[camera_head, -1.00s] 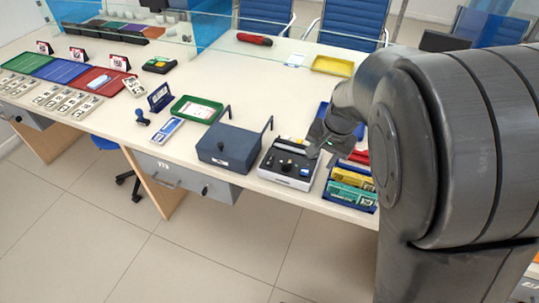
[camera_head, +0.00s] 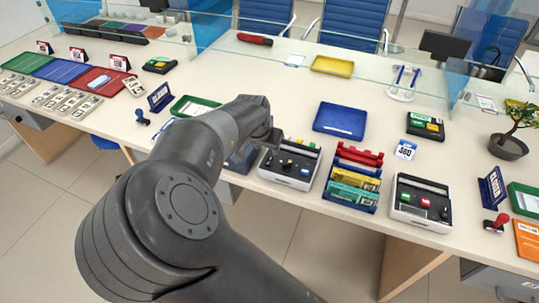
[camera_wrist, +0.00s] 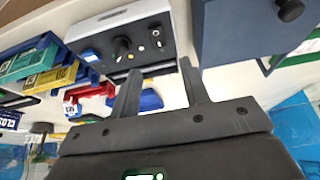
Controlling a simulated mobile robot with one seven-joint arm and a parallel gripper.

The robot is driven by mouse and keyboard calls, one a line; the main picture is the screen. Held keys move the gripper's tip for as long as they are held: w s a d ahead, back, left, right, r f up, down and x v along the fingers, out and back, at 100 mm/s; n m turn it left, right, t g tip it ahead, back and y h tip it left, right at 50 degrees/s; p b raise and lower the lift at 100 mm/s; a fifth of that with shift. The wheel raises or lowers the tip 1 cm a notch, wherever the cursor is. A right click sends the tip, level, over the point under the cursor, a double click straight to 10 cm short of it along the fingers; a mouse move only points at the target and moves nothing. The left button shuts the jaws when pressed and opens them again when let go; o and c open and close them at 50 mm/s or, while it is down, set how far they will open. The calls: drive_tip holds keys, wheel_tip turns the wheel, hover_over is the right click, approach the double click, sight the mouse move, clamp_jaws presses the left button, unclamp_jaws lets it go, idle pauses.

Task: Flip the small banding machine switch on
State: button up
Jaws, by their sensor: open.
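Two small white machines with dark top panels stand on the counter; I cannot tell for certain which is the banding machine. The left machine (camera_head: 291,178) has black knobs and small coloured parts. It also shows in the wrist view (camera_wrist: 88,27), with a blue part, a black knob and a small silver toggle (camera_wrist: 156,38). The right machine (camera_head: 420,217) has green and red buttons. My gripper (camera_wrist: 160,84) is open and empty, its fingers pointing towards the left machine's edge. In the head view my arm hides most of it.
A dark blue-grey box (camera_wrist: 250,35) stands close beside the left machine. A blue rack (camera_head: 347,197) of coloured packs stands between the machines. A blue tray (camera_head: 340,120) lies behind. The counter around that tray is mostly clear.

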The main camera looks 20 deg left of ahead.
sight(271, 158)
drive_tip(key=x, duration=0.7)
drive_tip(key=shift+w+f, duration=0.15)
drive_tip(key=shift+f, duration=0.15)
drive_tip(key=shift+c, duration=0.2)
